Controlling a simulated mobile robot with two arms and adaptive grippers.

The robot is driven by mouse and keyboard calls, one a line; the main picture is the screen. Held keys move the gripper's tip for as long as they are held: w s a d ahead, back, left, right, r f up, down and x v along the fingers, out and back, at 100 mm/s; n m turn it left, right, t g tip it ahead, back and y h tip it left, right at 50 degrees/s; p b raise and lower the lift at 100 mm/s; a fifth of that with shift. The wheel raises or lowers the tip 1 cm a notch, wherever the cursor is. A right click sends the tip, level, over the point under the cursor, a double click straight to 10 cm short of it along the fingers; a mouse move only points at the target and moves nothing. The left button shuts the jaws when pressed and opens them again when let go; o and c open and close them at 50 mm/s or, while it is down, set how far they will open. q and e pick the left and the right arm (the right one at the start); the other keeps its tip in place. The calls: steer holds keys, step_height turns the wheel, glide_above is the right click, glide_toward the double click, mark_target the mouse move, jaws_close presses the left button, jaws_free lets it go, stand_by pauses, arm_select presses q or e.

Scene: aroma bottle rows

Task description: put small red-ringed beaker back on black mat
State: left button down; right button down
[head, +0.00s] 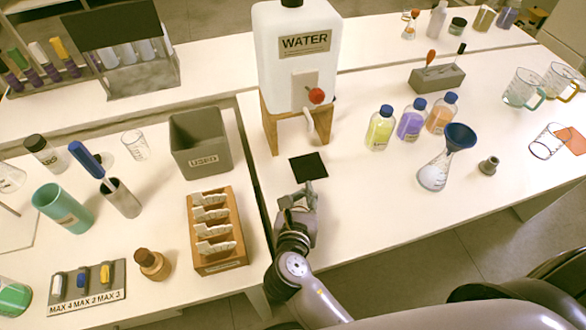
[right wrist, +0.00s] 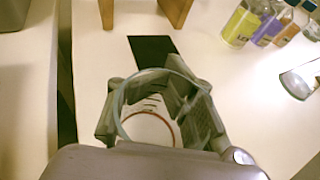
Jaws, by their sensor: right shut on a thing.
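My right gripper (head: 300,195) is just in front of the black mat (head: 308,167), on the near side of the water tank. In the right wrist view, my right gripper (right wrist: 160,115) is shut on the small clear beaker (right wrist: 148,100), with a finger on each side of it. I look down through its open mouth and see a red ring (right wrist: 150,128) low on it. The black mat (right wrist: 150,48) lies bare beyond the beaker. In the head view the gripper mostly hides the beaker. I cannot tell the gap between its base and the table. My left gripper is not in view.
The water tank (head: 292,50) on its wooden stand (head: 268,126) rises behind the mat, its tap overhanging. Several capped bottles and a flask with a blue funnel (head: 459,137) stand to the right. A grey bin (head: 200,143) and a wooden rack (head: 217,232) stand left, across a table gap.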

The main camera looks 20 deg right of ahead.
steer(key=p, duration=0.1)
glide_above(311, 155)
steer(key=shift+w+f, duration=0.1)
steer(key=shift+f, duration=1.7)
steer(key=shift+b, duration=0.3)
steer(key=c, duration=1.2)
jaws_free()
steer(key=shift+f, duration=0.1)
